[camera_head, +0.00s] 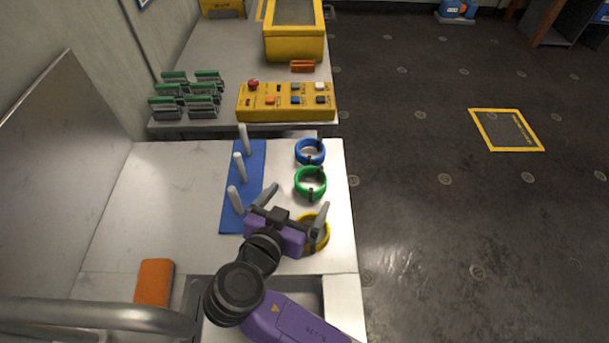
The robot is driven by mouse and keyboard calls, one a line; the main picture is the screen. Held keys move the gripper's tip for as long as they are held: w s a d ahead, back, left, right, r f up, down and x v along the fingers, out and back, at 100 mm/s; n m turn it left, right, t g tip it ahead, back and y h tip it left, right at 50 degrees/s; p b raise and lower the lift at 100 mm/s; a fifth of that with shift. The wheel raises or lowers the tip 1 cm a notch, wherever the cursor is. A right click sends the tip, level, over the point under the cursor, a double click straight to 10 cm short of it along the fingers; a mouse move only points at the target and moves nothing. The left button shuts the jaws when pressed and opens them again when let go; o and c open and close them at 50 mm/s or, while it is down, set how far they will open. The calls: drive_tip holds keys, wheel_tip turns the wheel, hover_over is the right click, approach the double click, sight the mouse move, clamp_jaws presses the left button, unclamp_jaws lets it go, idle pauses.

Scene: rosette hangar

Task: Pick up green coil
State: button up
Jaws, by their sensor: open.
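The green coil (297,183) lies on the white worktop, between a blue coil (299,147) behind it and a yellow coil (325,236) in front of it. Dark clips show on its rim. My gripper (296,200) is open and empty, its two fingers spread and pointing away toward the back of the worktop. It is in front of the green coil, to its lower left, and partly covers the yellow coil. The green coil is in full view and apart from the fingers, though I cannot tell the gripper's exact height.
A blue board (256,160) with upright white pegs stands left of the coils. An orange block (154,282) lies at the front left, near a sink-like recess. A yellow control box (286,114) and green-topped cards (171,88) stand behind. The worktop's left part is clear.

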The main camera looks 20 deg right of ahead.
sight(315, 172)
drive_tip(key=p+x, duration=0.1)
drive_tip(key=x, duration=0.2)
drive_tip(key=p+x, duration=0.1)
drive_tip(key=x, duration=0.2)
drive_tip(key=shift+w+d, duration=0.3)
drive_tip(key=shift+w+d+f, duration=0.25)
drive_tip(key=shift+w, duration=0.05)
drive_tip(key=c, duration=1.4)
drive_tip(key=shift+r, duration=0.15)
